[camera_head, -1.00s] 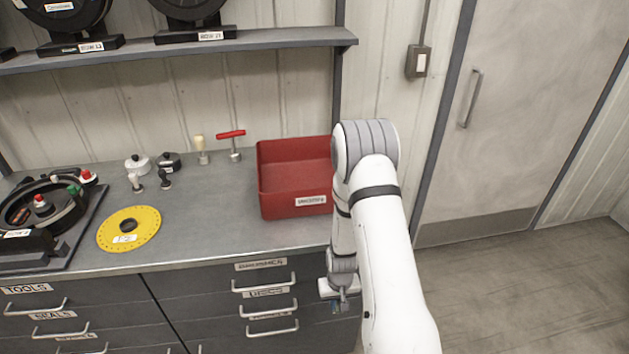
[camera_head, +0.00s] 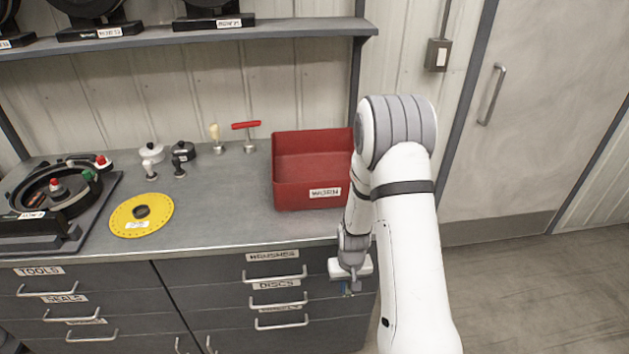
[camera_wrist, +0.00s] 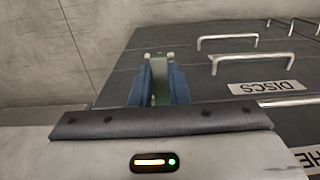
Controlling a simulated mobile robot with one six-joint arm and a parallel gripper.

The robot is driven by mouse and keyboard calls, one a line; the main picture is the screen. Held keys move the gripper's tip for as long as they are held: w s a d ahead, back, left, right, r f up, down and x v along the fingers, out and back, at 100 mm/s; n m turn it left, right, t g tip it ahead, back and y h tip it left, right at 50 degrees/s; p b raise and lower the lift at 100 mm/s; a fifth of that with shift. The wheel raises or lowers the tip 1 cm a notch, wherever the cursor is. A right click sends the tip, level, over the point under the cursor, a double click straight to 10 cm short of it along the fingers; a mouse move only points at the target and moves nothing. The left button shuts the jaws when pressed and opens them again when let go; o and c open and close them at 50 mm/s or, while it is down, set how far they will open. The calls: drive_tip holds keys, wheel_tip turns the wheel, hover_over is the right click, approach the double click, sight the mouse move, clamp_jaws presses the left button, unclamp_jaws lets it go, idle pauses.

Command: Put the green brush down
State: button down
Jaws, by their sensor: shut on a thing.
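My gripper (camera_head: 349,288) hangs in front of the drawer fronts at the right end of the bench, below the worktop edge. In the wrist view its two blue fingers (camera_wrist: 159,86) are shut on a narrow green piece, the green brush (camera_wrist: 160,80). Only part of the brush shows between the fingers, with pale bits at its far end. In the head view the brush is too small to make out. The worktop (camera_head: 215,215) lies above and behind the gripper.
A red bin (camera_head: 308,193) stands on the worktop's right end, partly behind my arm. A yellow disc (camera_head: 120,222), a black round device (camera_head: 35,195) and several small tools stand further left. Closed drawers (camera_head: 275,280) with bar handles fill the front. Bare worktop lies between disc and bin.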

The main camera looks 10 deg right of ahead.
drive_tip(key=w+r, duration=0.2)
drive_tip(key=r, duration=1.4)
drive_tip(key=w+r, duration=0.2)
drive_tip(key=r, duration=1.4)
drive_tip(key=shift+a, duration=0.4)
